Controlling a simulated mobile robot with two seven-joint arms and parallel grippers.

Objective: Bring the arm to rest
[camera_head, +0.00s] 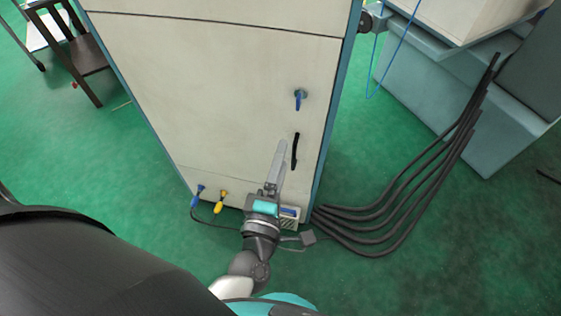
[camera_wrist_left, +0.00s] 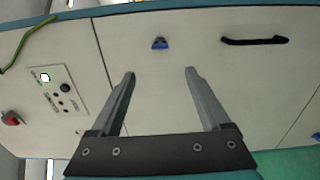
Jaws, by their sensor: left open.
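My left gripper (camera_head: 277,165) reaches up from the lower middle of the head view, in front of the beige cabinet (camera_head: 220,90). In the left wrist view its two fingers (camera_wrist_left: 160,75) stand wide apart with nothing between them. Beyond the fingertips is the cabinet front (camera_wrist_left: 140,45) with a blue key-like handle (camera_wrist_left: 160,43) and a black bar handle (camera_wrist_left: 254,40). In the head view the blue handle (camera_head: 299,97) and the black bar handle (camera_head: 295,151) are above and right of the gripper. My right gripper is not in view.
A panel with black knobs (camera_wrist_left: 62,90) and a red knob (camera_wrist_left: 11,118) show in the left wrist view. Blue and yellow plugs (camera_head: 219,201) hang low on the cabinet. Black cables (camera_head: 400,205) lie on the green floor at right. A dark chair (camera_head: 80,55) stands at upper left.

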